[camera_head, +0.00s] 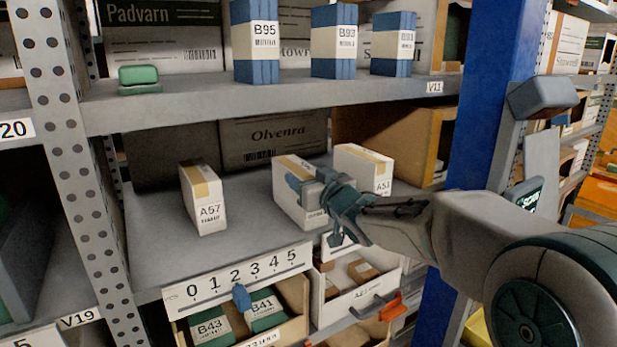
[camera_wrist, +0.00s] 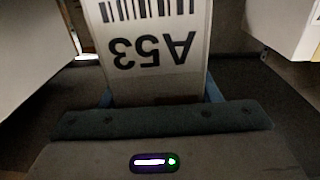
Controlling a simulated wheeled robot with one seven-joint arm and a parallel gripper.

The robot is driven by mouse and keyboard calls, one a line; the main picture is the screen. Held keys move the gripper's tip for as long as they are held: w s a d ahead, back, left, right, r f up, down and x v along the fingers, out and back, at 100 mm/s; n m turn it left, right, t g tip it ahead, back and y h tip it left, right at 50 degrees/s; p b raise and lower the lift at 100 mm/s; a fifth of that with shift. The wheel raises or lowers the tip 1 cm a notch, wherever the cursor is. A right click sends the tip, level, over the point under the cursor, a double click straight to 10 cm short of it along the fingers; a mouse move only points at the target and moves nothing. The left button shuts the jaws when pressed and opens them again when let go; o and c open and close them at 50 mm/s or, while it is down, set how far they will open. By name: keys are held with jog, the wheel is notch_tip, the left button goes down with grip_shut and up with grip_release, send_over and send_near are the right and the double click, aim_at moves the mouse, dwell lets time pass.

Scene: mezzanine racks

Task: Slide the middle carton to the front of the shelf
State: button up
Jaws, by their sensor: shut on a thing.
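Three white cartons with tan tape stand in a row on the middle shelf (camera_head: 255,230). The left carton (camera_head: 204,200) reads A57. The middle carton (camera_head: 290,209) stands upright, and its front is partly hidden by my gripper (camera_head: 317,186). The right carton (camera_head: 365,170) stands a little further back, with a small label on its front. In the wrist view the middle carton's face (camera_wrist: 155,50) shows A53 upside down between my blue fingers. My gripper is shut on this carton from the front.
A ruler strip marked 0 to 5 (camera_head: 240,278) runs along the shelf's front edge, with a blue pointer (camera_head: 241,297) below it. Drawers (camera_head: 358,300) sit underneath. A blue post (camera_head: 485,100) stands to the right. Shelf is clear between left and middle cartons.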

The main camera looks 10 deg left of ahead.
jog(key=shift+s+a, duration=0.15)
jog(key=shift+a, duration=0.05)
jog(key=o, duration=1.3)
jog(key=shift+a, duration=0.15)
jog(key=b+v, duration=0.1)
jog(key=v, duration=1.3)
